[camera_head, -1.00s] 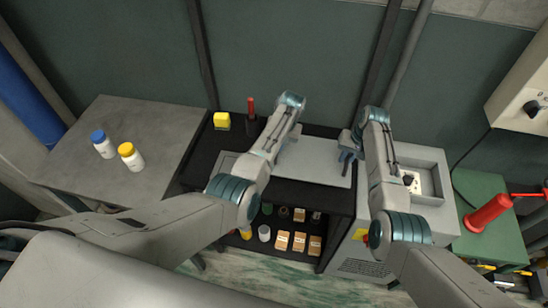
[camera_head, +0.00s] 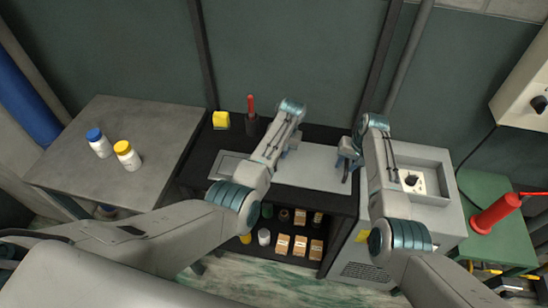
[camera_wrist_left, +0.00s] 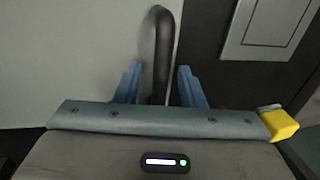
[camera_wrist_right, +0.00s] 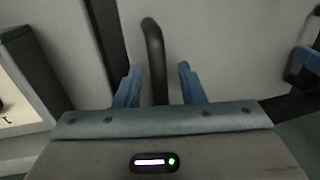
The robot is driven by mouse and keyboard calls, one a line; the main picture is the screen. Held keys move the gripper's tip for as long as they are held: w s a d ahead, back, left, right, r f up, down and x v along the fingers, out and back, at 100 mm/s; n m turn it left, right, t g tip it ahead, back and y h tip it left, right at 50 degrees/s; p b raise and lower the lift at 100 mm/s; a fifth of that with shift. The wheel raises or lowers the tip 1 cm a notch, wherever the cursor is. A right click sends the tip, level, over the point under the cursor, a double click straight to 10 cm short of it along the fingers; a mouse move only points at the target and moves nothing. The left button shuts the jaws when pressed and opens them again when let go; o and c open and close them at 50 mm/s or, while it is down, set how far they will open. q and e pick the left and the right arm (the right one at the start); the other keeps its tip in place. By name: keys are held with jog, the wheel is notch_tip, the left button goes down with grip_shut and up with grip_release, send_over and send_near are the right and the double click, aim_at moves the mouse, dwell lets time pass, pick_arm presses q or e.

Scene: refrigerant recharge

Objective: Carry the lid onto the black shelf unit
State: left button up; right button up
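The lid (camera_head: 318,168) is a flat light-grey panel lying over the top of the black shelf unit (camera_head: 200,160). Each wrist view shows a dark upright-looking handle on a pale panel: one in the left wrist view (camera_wrist_left: 162,50), one in the right wrist view (camera_wrist_right: 154,50). My left gripper (camera_wrist_left: 160,82) is open around its handle, with gaps beside the bar. My right gripper (camera_wrist_right: 160,82) is open around the other handle, also with gaps. In the head view my right gripper (camera_head: 346,168) shows at the lid's right end; my left fingers are mostly hidden behind the wrist.
A yellow block (camera_head: 221,120) and a dark holder with a red handle (camera_head: 251,122) stand at the shelf's back. A grey machine (camera_head: 440,215) with an open recess is at right. A grey table (camera_head: 70,160) with two bottles is at left. Small boxes (camera_head: 299,245) sit below.

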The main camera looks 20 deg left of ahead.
pick_arm(q)
jog(key=shift+r, duration=0.15)
notch_tip(320, 180, up, 12)
jog(key=d, duration=0.2)
jog(key=shift+d+f, duration=0.15)
jog(key=shift+f, duration=0.1)
pick_arm(e)
notch_tip(320, 180, up, 12)
jog(key=d, duration=0.2)
jog(key=shift+d, duration=0.2)
jog(key=shift+f, duration=0.1)
